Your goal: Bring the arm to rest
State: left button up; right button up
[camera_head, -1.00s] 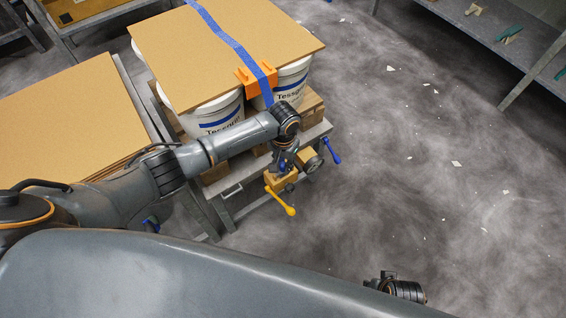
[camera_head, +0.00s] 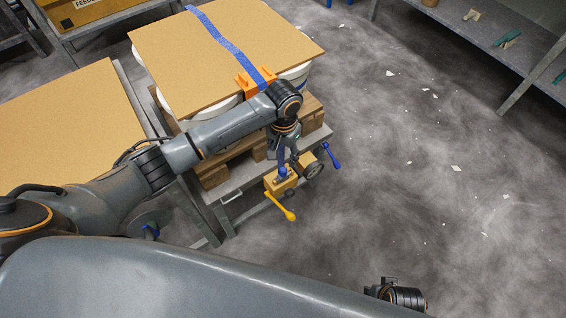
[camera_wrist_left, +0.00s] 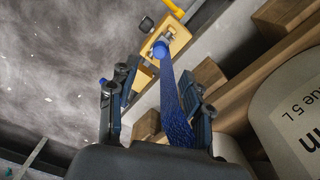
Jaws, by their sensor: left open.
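My left arm reaches in from the left of the head view, with its elbow bent over the near edge of the pail stack. My left gripper (camera_head: 286,160) points down beside the yellow-handled clamp block (camera_head: 279,184). I cannot tell whether the strap touches a finger. Of my right arm, only a dark link (camera_head: 398,294) shows at the bottom of the head view; its gripper is out of sight.
A tan board (camera_head: 190,70) lies on white pails, crossed by the blue strap with an orange corner piece (camera_head: 245,84). Wooden blocks (camera_head: 212,176) sit below. Another board stack (camera_head: 60,125) stands left. A grey shelf (camera_head: 480,25) is upper right; the floor between is open.

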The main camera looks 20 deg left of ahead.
pick_arm(q)
notch_tip(320, 180, up, 4)
jog(key=shift+f, duration=0.2)
dwell(0.3)
